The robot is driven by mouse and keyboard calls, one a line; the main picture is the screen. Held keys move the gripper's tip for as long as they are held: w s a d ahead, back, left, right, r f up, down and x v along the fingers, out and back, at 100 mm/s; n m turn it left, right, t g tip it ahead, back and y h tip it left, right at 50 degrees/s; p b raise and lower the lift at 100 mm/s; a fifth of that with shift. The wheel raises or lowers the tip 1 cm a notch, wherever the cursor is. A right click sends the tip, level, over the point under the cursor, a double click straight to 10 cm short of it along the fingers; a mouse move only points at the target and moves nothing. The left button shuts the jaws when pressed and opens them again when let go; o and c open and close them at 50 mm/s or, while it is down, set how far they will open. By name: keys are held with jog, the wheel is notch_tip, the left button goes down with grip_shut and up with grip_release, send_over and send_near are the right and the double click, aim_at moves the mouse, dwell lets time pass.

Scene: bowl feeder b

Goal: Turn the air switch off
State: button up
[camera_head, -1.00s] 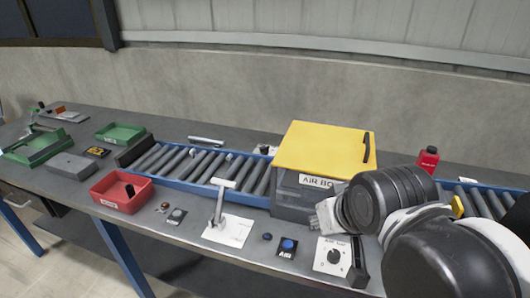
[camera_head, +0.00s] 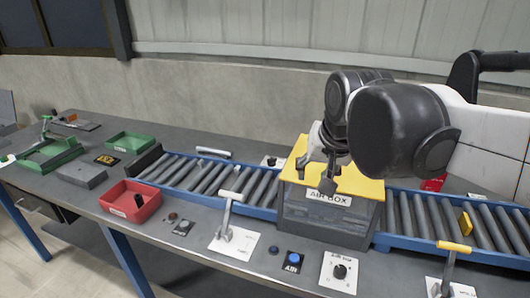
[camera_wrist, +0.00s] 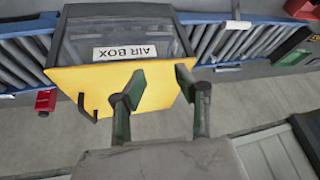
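A black panel labelled AIR with a blue button (camera_head: 294,257) lies at the front of the bench. Right of it is a white plate with a black rotary knob (camera_head: 340,271); its small lettering is unclear. Behind them stands the grey AIR BOX (camera_head: 325,215) with a yellow lid (camera_head: 365,187). My gripper (camera_head: 325,188) hangs over the lid's front part, apart from the button and knob. In the wrist view my gripper (camera_wrist: 158,78) has its fingers spread over the yellow lid (camera_wrist: 110,75), with nothing between them. The button and knob are not visible there.
A roller conveyor (camera_head: 200,172) runs along the bench behind the controls. A lever with a white handle (camera_head: 230,197) stands left of the button, and one with a yellow handle (camera_head: 454,247) stands right. A red bin (camera_head: 131,200) is further left.

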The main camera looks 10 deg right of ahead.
jog(key=w+r+m+g+p, duration=0.1)
jog(key=w+r+m, duration=0.25)
jog(key=w, duration=0.85)
jog(key=m+g+p, duration=0.4)
jog(key=m+g, duration=0.1)
jog(key=m, duration=0.4)
send_over(271, 159)
notch_tip(271, 159, down, 13)
jog(key=shift+n, duration=0.25)
notch_tip(271, 159, down, 13)
jog(key=shift+a+f, duration=0.1)
jog(key=shift+f, duration=0.1)
jog(key=shift+c, duration=0.5)
grip_shut()
